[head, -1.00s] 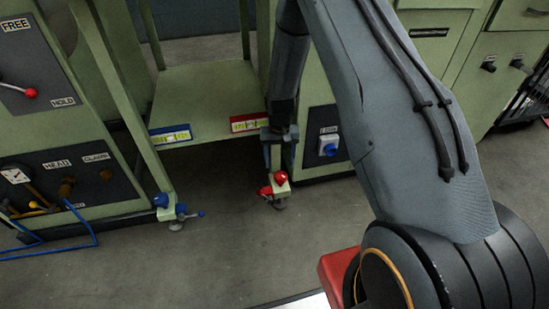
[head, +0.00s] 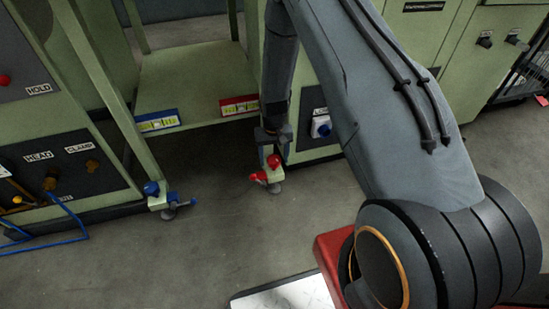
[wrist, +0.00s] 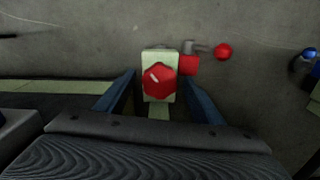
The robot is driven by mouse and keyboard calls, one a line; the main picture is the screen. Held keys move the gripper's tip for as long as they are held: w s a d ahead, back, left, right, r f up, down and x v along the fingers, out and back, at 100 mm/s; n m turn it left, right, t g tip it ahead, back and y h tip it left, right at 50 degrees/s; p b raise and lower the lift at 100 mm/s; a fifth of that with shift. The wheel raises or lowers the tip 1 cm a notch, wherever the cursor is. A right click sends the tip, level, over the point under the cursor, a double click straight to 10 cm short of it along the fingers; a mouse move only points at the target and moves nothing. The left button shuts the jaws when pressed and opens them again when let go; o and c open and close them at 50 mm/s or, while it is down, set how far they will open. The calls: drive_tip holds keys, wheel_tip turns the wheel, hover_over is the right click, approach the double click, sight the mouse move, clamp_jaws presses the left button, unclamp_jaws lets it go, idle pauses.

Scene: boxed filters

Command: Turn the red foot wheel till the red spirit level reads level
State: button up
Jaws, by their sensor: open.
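The red foot wheel (head: 273,161) is a faceted red knob on top of a pale green machine foot. In the wrist view the wheel (wrist: 158,81) lies between the two blue-grey fingers of my gripper (wrist: 162,92), with a gap on both sides. In the head view my gripper (head: 272,143) points down just above the wheel; it is open and holds nothing. The red spirit level (head: 239,106) sits on the front edge of the green shelf. Its bubble is too small to read.
Beside the wheel are a red block (wrist: 189,65) and a metal rod ending in a red ball (wrist: 223,52). A blue foot wheel (head: 152,188) and blue spirit level (head: 158,121) are to the left. Floor in front is clear.

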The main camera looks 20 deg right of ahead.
sight(274, 158)
drive_tip(key=shift+c, duration=0.4)
drive_tip(key=c, duration=0.9)
drive_tip(key=shift+r+m+p, duration=0.1)
drive_tip(key=shift+m+p, duration=0.4)
drive_tip(key=shift+p, duration=0.2)
drive_tip(key=shift+c, duration=0.2)
drive_tip(key=shift+m, duration=0.3)
drive_tip(key=o, duration=1)
drive_tip(key=shift+r+p, duration=1.4)
drive_tip(key=shift+r, duration=2.4)
